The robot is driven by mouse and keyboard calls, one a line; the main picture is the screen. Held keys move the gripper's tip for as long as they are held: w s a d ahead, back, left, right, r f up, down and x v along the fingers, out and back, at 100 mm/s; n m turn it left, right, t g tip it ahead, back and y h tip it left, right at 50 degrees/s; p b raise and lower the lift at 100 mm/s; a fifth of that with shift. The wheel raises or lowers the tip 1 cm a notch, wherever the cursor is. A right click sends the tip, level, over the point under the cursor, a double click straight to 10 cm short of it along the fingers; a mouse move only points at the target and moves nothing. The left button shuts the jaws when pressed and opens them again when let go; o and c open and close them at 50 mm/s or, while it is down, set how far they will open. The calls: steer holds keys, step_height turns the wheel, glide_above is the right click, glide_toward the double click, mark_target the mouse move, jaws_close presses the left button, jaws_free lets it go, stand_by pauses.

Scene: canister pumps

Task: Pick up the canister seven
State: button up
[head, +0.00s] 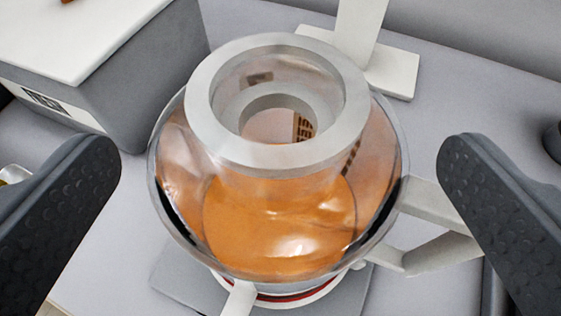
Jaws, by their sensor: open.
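A clear round canister (280,215) with orange contents stands in the middle of the head view. A pale ring-shaped rim (200,110) surrounds its open top. No number can be read on it, so I cannot tell whether it is canister seven. My gripper (279,185) is open. Its two dark, dimpled fingers stand to the left and right of the canister, with gaps between them and it. The canister's lower part is mostly hidden under its wide body.
A pale bracket (435,208) juts out at the canister's right, near the right finger. A grey box with a white top (80,40) stands at the back left. A white stand (395,75) is behind the canister. A grey base plate (180,275) lies beneath.

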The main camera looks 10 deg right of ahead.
steer(key=x, duration=0.3)
steer(key=shift+w+r, duration=0.2)
steer(key=shift+r, duration=0.1)
steer(key=shift+w+d+f, duration=0.1)
steer(key=shift+w, duration=0.2)
steer(key=shift+f, duration=0.15)
steer(key=shift+w+f, duration=0.1)
steer(key=c, duration=1.1)
